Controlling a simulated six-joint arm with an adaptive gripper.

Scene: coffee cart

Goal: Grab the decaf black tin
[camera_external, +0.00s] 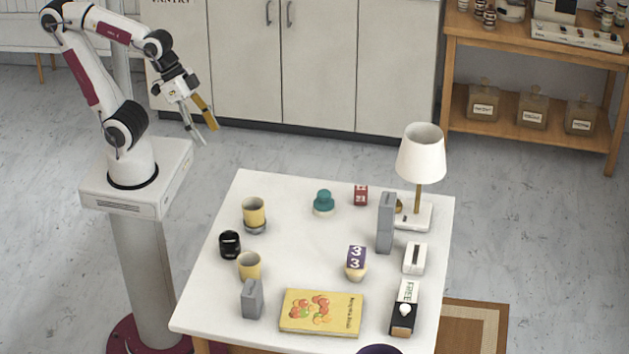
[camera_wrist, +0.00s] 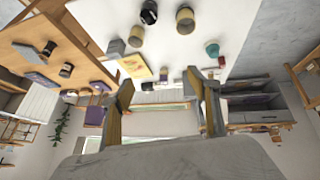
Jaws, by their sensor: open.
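A small black tin (camera_external: 230,245) stands upright near the left edge of the white table; the lettering on it is too small to read. It also shows near the top of the wrist view (camera_wrist: 148,12). My gripper (camera_external: 206,132) is open and empty, raised in the air left of and behind the table, well away from the tin. In the wrist view its two fingers (camera_wrist: 160,88) stand wide apart with nothing between them.
A grey box (camera_external: 252,299), a yellow book (camera_external: 321,312), a teal object (camera_external: 323,201), a tall grey box (camera_external: 386,222) and a lamp (camera_external: 421,155) share the table (camera_external: 300,250).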

